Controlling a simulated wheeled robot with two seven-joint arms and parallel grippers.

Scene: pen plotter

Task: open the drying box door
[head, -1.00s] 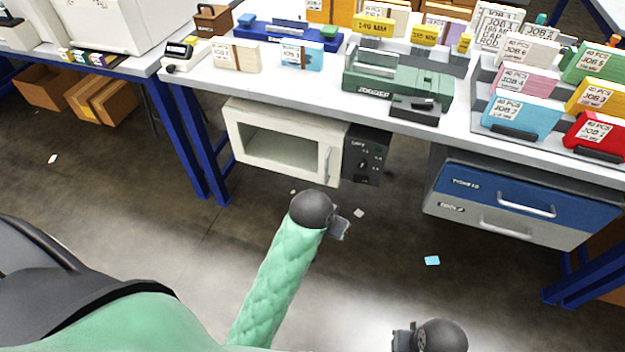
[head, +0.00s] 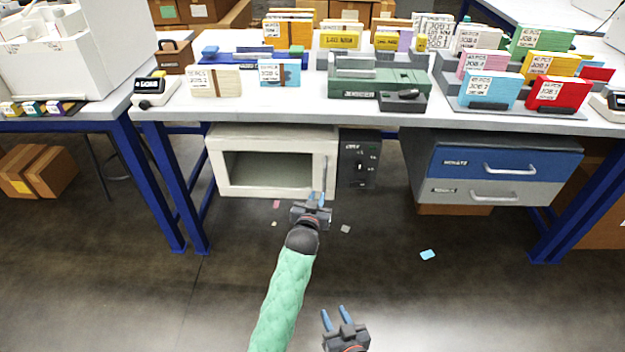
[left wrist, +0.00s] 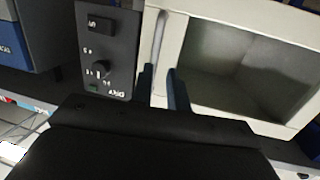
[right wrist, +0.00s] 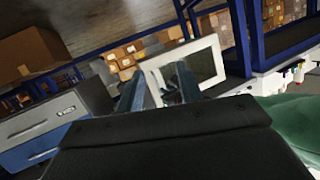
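The drying box (head: 221,190) is a white box under the table with a door around a large dark window; the door looks closed. Its upright bar handle (head: 324,176) is at the door's right edge. My left gripper (head: 317,200) is open at the handle's lower end. In the left wrist view my left gripper's fingers (left wrist: 162,88) stand apart, with the handle (left wrist: 160,38) lined up between them; contact cannot be told. My right gripper (head: 336,318) is open and empty, low in front of the box. The right wrist view also shows the box (right wrist: 208,48) beyond its fingers.
A dark control panel (head: 358,160) with a knob adjoins the box's right side. A blue and grey drawer unit (head: 500,172) hangs further right. Blue table legs (head: 150,185) stand left of the box. The floor in front is clear except for small scraps.

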